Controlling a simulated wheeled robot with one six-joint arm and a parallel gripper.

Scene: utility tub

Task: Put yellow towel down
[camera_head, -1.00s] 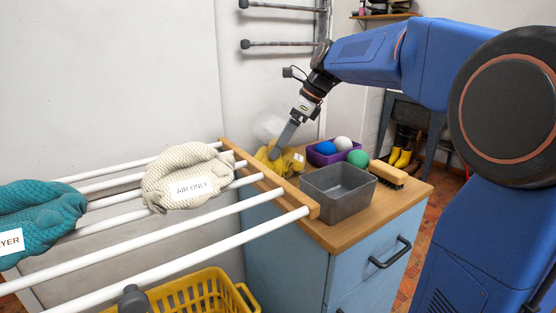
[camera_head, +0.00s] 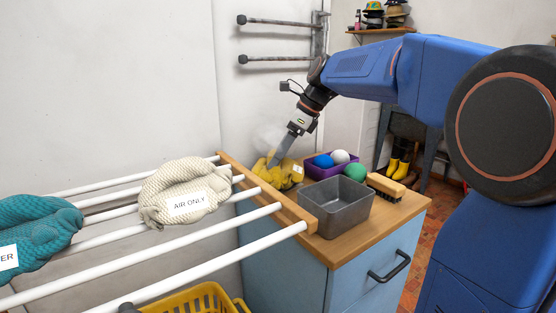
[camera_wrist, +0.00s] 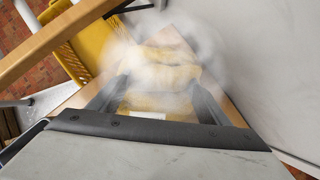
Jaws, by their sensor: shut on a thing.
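The yellow towel (camera_head: 286,173) is a crumpled bundle with a white label, at the back left of the wooden counter top, beside the drying rack's end bar. My gripper (camera_head: 275,162) reaches down to it from the upper right and is shut on it. In the wrist view the towel (camera_wrist: 160,76) lies between the two dark fingers (camera_wrist: 158,95), partly hidden by a whitish translucent blur. The towel appears to be at the counter surface; I cannot tell whether it fully rests there.
A grey bin (camera_head: 337,205), a purple tray (camera_head: 312,171) with balls and a brush (camera_head: 386,186) share the counter. The rack (camera_head: 262,190) holds a cream towel (camera_head: 180,194) and a teal towel (camera_head: 35,232). A yellow basket (camera_head: 195,300) stands below.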

